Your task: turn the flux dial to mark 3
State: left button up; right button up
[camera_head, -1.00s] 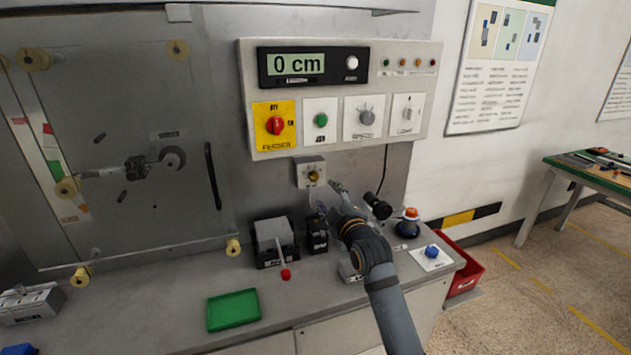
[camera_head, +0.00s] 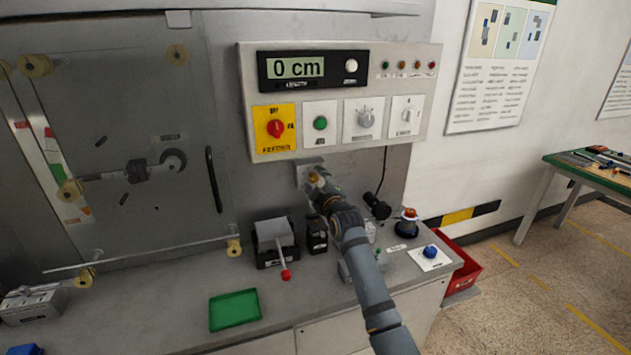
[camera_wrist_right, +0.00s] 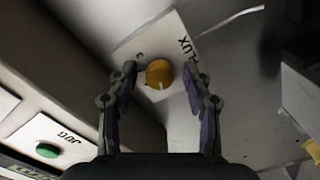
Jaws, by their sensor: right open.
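The flux dial (camera_wrist_right: 160,73) is a round yellow-orange knob with a pale pointer line, on a light plate (camera_wrist_right: 139,44) lettered "LUX", the first letter not clear. In the right wrist view it lies between the tips of my right gripper (camera_wrist_right: 158,85), whose fingers stand open on both sides of it, with gaps visible. In the head view the flux dial (camera_head: 314,178) shows just under the control panel, its plate partly hidden by my right gripper (camera_head: 318,186). The scale marks cannot be read. My left gripper is not in view.
The control panel (camera_head: 343,146) above carries a "0 cm" display (camera_head: 295,67), a red feeder knob (camera_head: 276,128) and a green button (camera_head: 320,123). A black camera-like piece (camera_head: 377,205) is right of my gripper. Below are a red-tipped lever (camera_head: 286,274) and a green tray (camera_head: 234,309).

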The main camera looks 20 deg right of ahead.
grip_shut()
